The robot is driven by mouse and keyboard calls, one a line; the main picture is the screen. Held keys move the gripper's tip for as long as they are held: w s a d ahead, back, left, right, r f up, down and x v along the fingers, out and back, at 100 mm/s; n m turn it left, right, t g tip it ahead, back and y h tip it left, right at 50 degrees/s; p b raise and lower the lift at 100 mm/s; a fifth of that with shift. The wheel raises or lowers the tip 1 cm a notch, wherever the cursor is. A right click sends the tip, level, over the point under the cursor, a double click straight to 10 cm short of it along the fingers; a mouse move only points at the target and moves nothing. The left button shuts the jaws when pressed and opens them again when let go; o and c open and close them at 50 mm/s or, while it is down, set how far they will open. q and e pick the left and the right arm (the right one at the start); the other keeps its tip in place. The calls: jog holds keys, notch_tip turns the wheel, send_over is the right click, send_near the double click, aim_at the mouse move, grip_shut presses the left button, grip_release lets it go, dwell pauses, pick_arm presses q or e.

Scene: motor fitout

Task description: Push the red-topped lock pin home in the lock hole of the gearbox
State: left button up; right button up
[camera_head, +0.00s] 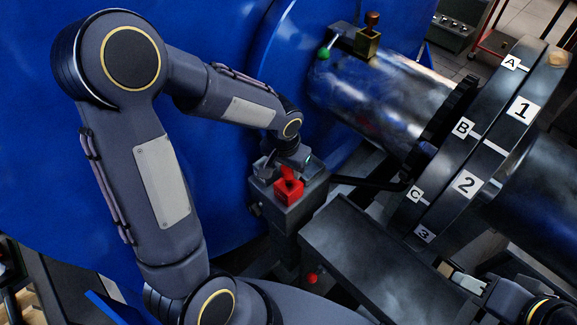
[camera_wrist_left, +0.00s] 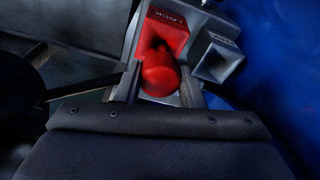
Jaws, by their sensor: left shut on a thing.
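The red-topped lock pin (camera_wrist_left: 160,76) is between the two fingers of my left gripper (camera_wrist_left: 158,86), which is shut on it. Just beyond the pin in the left wrist view is a red square-mouthed socket (camera_wrist_left: 165,29) marked LOCK. In the head view the red socket (camera_head: 289,193) is on top of the grey gearbox block (camera_head: 306,204), with my left gripper (camera_head: 288,168) right above it. The pin's lower end is hidden, so I cannot tell how deep it sits.
A second, grey socket (camera_wrist_left: 217,64) is beside the red one. A blue motor housing (camera_head: 225,40) stands behind. A shiny shaft (camera_head: 385,100) runs to a dark coupling wheel (camera_head: 490,145) with letter and number labels. A dark flat cover (camera_head: 370,255) lies right of the block.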

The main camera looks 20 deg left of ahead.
pick_arm(q)
jog(key=shift+f+b, duration=0.85)
jog(key=shift+f, duration=0.1)
jog(key=o, duration=1.1)
jog(key=shift+o, duration=0.2)
jog(key=shift+r, duration=0.1)
jog(key=r, duration=0.5)
jog(key=s+r, duration=0.1)
jog(key=r, duration=0.1)
jog(key=shift+a+r+p, duration=0.1)
jog(key=shift+r+p, duration=0.2)
jog(key=shift+r, duration=0.05)
jog(key=shift+s, duration=0.15)
jog(key=s+a, duration=0.4)
jog(key=s, duration=0.7)
jog(key=shift+a, duration=0.3)
